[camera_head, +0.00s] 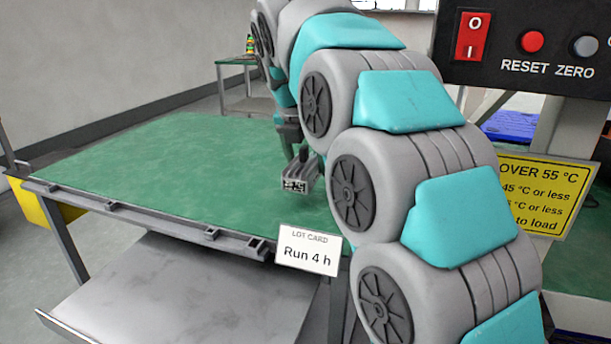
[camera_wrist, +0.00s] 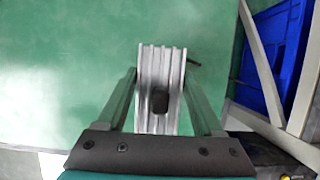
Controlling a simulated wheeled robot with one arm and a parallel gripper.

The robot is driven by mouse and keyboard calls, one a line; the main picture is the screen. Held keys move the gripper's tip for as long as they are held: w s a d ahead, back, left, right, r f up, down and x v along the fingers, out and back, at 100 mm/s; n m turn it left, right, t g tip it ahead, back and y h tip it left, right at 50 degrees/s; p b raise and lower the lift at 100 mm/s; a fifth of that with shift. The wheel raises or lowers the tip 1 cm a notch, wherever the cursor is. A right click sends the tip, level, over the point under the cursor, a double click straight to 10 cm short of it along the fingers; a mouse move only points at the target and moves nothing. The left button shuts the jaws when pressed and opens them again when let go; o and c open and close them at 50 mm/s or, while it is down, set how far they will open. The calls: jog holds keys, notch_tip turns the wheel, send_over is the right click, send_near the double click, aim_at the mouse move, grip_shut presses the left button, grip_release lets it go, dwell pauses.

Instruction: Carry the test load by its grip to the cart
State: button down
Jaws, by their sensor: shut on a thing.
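The test load appears as a small silver-grey ribbed metal block (camera_head: 296,184) below my gripper in the head view. In the wrist view the same block (camera_wrist: 150,62) lies between my two fingers, with a dark knob-like grip (camera_wrist: 160,102) at its middle. My gripper (camera_head: 303,155) is shut on the load, and its fingers also show in the wrist view (camera_wrist: 160,80). The load is over the green top (camera_head: 150,150); I cannot tell whether it touches it. I cannot tell for sure which thing is the cart. My arm hides part of the green top.
A white lot card reading "Run 4 h" (camera_head: 308,250) is at the green top's front edge. A yellow warning sign (camera_head: 545,190) and a black switch panel (camera_head: 530,45) stand at right. A blue object (camera_wrist: 275,60) lies beyond a pale frame. The green top's left side is clear.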

aim_at(301, 152)
jog(key=shift+f, duration=1.85)
jog(key=shift+f, duration=0.1)
jog(key=shift+c, duration=0.2)
grip_release()
jog(key=v, duration=1.1)
jog(key=shift+w, duration=0.1)
jog(key=shift+s+r, duration=0.3)
jog(key=shift+r, duration=0.25)
